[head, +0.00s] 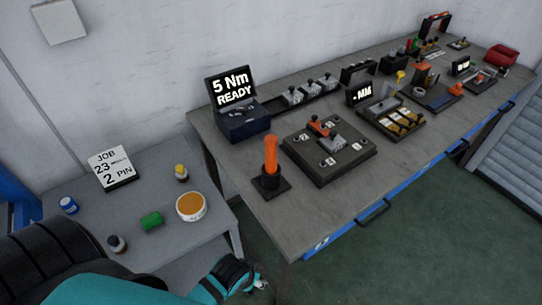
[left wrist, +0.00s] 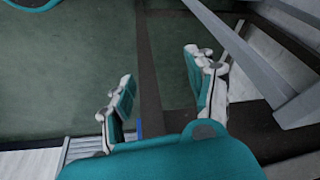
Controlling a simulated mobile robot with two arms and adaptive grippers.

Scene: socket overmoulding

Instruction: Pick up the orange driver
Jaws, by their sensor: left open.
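The orange driver (head: 271,154) stands upright in a black holder (head: 270,183) at the near left corner of the long workbench. My left gripper (head: 261,283) is low at the bottom of the head view, below and apart from the driver, in front of the bench's near corner. The left wrist view shows its two fingers (left wrist: 158,66) spread apart with nothing between them. The driver cannot be made out in the left wrist view. My right gripper is in neither view.
A box with a "5 Nm READY" display (head: 239,122) stands behind the driver. A dark fixture plate (head: 347,175) with an orange-handled clamp lies to its right. A lower side table (head: 165,235) holds a job sign (head: 112,168), a green cylinder (head: 151,220) and a round orange-topped tub (head: 191,206).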

